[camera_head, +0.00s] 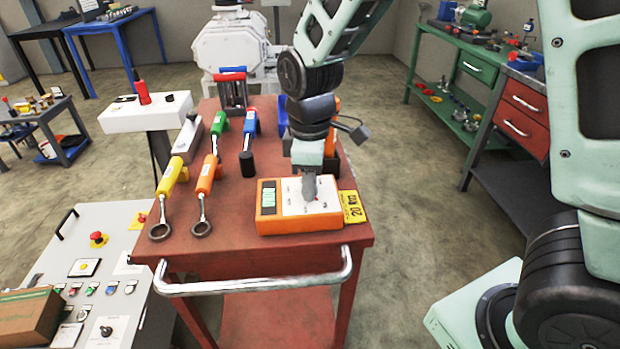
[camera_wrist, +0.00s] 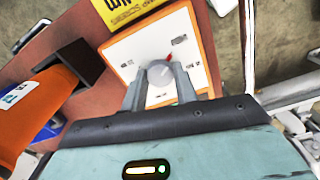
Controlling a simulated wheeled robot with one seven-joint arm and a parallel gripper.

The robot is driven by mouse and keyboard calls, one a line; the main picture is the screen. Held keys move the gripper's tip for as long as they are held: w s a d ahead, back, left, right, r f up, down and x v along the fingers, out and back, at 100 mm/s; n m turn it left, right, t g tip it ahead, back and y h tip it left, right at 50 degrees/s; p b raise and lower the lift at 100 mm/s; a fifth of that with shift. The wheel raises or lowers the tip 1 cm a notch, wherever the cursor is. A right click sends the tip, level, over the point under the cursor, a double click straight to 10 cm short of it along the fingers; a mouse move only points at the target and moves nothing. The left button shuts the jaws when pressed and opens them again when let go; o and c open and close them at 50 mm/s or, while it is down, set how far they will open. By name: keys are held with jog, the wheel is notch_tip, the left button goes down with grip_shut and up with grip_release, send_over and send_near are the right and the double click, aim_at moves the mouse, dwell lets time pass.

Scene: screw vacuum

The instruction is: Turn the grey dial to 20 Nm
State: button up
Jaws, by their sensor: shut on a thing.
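The orange box with a white top plate (camera_head: 268,222) sits at the near right of the red cart, with a green display on its left side. The grey dial (camera_wrist: 160,75) is on the white plate, with a red pointer mark at its upper edge in the wrist view. My gripper (camera_head: 309,196) points down over the box. In the wrist view its two fingers (camera_wrist: 163,84) stand on either side of the dial and are shut on it. The plate's small markings are too small to read.
A metal handle (camera_head: 255,284) runs along the cart's front. An orange object (camera_wrist: 38,112) shows left in the wrist view.

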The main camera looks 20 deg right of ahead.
jog(key=m+p, duration=0.3)
jog(key=m, duration=0.1)
jog(key=shift+r, duration=0.2)
jog(key=m+p, duration=0.4)
jog(key=m, duration=0.1)
jog(key=shift+m, duration=0.4)
jog(key=m+p, duration=0.3)
jog(key=m, duration=0.2)
jog(key=shift+w+f+m+p, duration=0.15)
jog(key=shift+m+p, duration=1.3)
jog(key=shift+m, duration=0.85)
jog(key=o, duration=1)
